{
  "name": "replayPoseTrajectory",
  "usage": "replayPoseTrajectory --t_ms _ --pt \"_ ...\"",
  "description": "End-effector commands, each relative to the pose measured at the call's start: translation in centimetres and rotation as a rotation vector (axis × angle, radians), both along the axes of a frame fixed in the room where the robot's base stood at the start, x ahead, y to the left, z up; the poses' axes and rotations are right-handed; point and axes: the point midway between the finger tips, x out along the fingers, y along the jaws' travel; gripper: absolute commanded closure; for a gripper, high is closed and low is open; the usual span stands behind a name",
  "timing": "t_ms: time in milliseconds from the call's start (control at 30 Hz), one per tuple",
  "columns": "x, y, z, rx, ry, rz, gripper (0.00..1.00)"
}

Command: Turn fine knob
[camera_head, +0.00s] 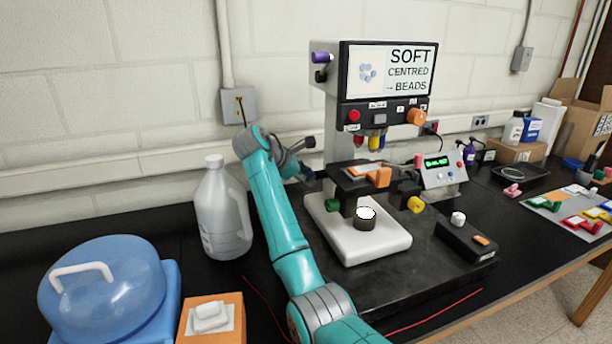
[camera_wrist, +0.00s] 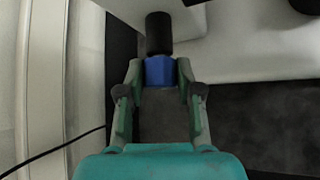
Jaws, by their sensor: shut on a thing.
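In the wrist view, the two green fingers of my gripper (camera_wrist: 160,66) are shut on a blue knob (camera_wrist: 160,75). In the head view, my arm reaches to the left side of a microscope-like instrument (camera_head: 342,130). There the fingers and the blue knob are small and partly hidden behind my wrist. The names of the knobs cannot be read, so no label marks the blue one as the fine knob.
The instrument has a white base (camera_head: 375,245), a yellow knob (camera_head: 415,204) and an orange knob (camera_head: 416,117). A translucent jug (camera_head: 221,212) stands close to the left of my arm. A blue domed container (camera_head: 105,290) is at the front left. A red wire lies on the bench.

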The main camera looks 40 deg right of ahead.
Motion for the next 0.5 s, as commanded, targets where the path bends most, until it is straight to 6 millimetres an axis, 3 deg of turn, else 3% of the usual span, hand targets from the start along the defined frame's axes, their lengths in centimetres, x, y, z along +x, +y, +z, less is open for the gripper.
replayPoseTrajectory --t_ms 433,467,500 --pt "-0.01 0.08 0.01 -0.01 -0.042 0.002 1.0" --pt "-0.01 0.08 0.01 -0.01 -0.042 0.002 0.57" --pt "-0.01 0.08 0.01 -0.01 -0.042 0.002 0.47"
